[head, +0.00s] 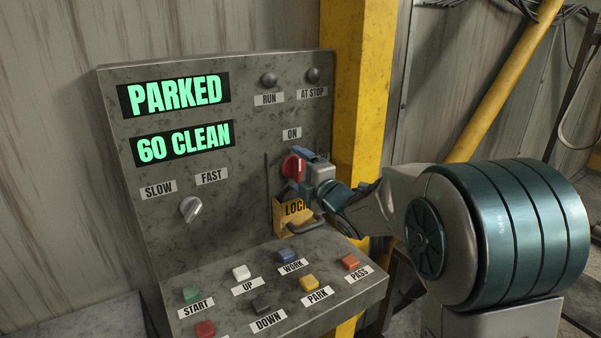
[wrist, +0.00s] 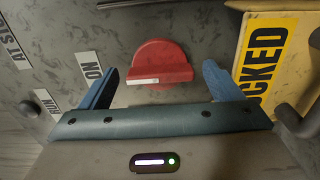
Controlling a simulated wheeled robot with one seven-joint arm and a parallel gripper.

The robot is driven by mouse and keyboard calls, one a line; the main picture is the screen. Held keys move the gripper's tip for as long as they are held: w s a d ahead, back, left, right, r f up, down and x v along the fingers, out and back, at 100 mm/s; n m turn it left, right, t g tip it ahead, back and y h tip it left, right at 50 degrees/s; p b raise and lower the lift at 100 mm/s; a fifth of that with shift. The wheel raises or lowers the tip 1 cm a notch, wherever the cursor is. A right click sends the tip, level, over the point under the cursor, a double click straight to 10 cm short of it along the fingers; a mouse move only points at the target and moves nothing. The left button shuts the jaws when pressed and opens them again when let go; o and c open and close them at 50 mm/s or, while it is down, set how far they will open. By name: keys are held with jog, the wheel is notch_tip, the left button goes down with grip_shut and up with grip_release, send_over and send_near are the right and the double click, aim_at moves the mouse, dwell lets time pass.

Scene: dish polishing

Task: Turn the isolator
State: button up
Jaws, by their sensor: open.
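The red isolator (head: 292,167) is a round knob with a raised grip bar, on the upright face of the grey panel below the ON label (head: 292,133). It also shows in the wrist view (wrist: 163,62), where a white mark on its bar lies toward the ON label (wrist: 91,72). My gripper (head: 306,166) is at the isolator, partly covering it in the head view. In the wrist view its blue fingers (wrist: 160,78) are open, one on each side of the red bar, with gaps showing between them and it.
A yellow LOCKED plate (wrist: 270,62) is close beside the right finger; it hangs below the isolator in the head view (head: 283,222). The panel shelf (head: 240,285) carries several coloured buttons. Displays read PARKED (head: 175,95) and 60 CLEAN (head: 183,143). A selector knob (head: 190,209) is at left.

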jog(key=c, duration=1)
jog(key=shift+m, duration=0.3)
jog(key=m+b, duration=0.2)
jog(key=shift+f+m, duration=0.15)
jog(key=shift+m, duration=0.15)
jog(key=m+b, duration=0.1)
jog(key=m, duration=0.4)
jog(key=m+p, duration=0.1)
jog(key=m, duration=0.4)
jog(key=shift+m, duration=0.4)
jog(key=shift+m+p, duration=0.65)
jog(key=shift+m, duration=1.25)
